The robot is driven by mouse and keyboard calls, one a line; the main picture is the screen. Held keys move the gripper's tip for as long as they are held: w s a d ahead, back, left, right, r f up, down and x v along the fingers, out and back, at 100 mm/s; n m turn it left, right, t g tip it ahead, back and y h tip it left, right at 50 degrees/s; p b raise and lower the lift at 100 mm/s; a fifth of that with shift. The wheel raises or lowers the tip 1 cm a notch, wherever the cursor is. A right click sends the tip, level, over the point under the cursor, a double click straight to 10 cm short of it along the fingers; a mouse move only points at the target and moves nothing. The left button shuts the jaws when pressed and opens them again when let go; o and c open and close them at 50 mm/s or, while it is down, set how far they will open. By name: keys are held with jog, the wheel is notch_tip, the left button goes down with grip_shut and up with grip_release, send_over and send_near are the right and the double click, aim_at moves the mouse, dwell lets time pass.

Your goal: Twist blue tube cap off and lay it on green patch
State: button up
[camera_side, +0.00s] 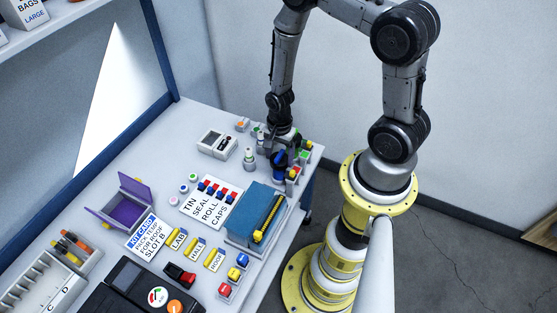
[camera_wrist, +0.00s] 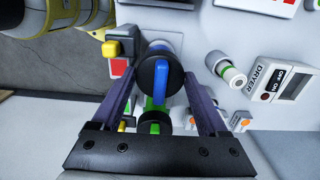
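A round black piece with a raised blue bar across it, apparently the blue cap (camera_wrist: 162,82), sits on a pale square base in the wrist view. It shows as a blue spot (camera_side: 279,158) in the side view, partly covered by my arm. My gripper (camera_wrist: 159,74) is open, one finger on each side of the blue cap, with gaps visible between. In the side view my gripper (camera_side: 280,149) is over the table's far right corner. A similar green-topped piece (camera_wrist: 154,122) lies nearer the palm. I cannot tell which green area is the patch.
A yellow knob with a red square (camera_wrist: 118,67) stands just left of the cap. A white green-ringed bottle (camera_wrist: 230,75) and a dryer box (camera_wrist: 283,82) stand to the right.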

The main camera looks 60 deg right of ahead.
jog(key=c, duration=0.3)
jog(key=shift+n, duration=2)
jog(key=shift+n, duration=2)
jog(key=n, duration=0.4)
